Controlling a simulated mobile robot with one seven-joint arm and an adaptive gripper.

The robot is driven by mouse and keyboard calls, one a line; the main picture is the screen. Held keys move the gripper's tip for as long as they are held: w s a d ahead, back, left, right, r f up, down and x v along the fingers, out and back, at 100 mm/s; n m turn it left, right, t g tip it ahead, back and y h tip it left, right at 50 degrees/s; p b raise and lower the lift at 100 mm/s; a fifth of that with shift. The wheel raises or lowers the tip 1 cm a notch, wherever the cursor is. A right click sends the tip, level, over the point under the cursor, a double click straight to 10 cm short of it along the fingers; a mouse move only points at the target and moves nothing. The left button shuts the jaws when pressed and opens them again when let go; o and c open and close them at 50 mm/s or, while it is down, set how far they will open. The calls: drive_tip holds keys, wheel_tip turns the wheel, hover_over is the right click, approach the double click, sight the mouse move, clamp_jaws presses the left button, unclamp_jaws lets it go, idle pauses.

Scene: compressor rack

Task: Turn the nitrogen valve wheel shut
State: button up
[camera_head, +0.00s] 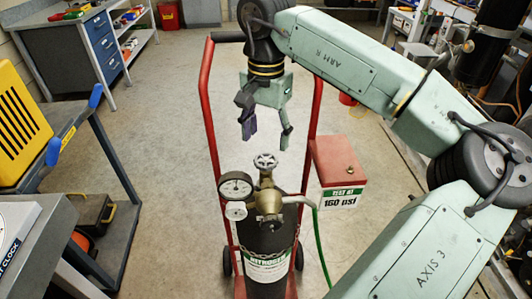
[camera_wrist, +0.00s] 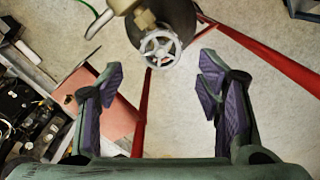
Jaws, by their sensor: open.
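The nitrogen valve wheel (camera_head: 265,162) is a small pale spoked handwheel on top of a brass valve (camera_head: 268,200). The valve sits on a dark cylinder (camera_head: 266,242) with a nitrogen label. In the wrist view the wheel (camera_wrist: 161,46) lies beyond the fingertips, near the top centre, between the two fingers' lines. My gripper (camera_head: 267,138) is open and empty, above and apart from the wheel in the head view. Its purple-padded fingers also show wide apart in the wrist view (camera_wrist: 160,75).
A red hand truck (camera_head: 209,125) frames the cylinder. A pressure gauge (camera_head: 236,187) stands left of the valve, and a red box marked 160 psi (camera_head: 336,160) is close on the right. A cart (camera_head: 100,125) stands at left. Floor behind is clear.

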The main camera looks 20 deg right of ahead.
sight(266, 160)
wheel_tip(266, 160, down, 6)
drive_tip(key=b, duration=0.3)
drive_tip(key=shift+f+b, duration=0.2)
drive_tip(key=shift+b, duration=0.15)
drive_tip(key=shift+r+n+p, duration=0.3)
drive_tip(key=shift+n+p, duration=0.1)
drive_tip(key=shift+p, duration=0.05)
drive_tip(key=n+p, duration=0.1)
drive_tip(key=n, duration=0.7)
drive_tip(key=shift+f, duration=0.15)
drive_tip(key=n, duration=0.4)
drive_tip(key=shift+c, duration=0.4)
drive_tip(key=c, duration=0.8)
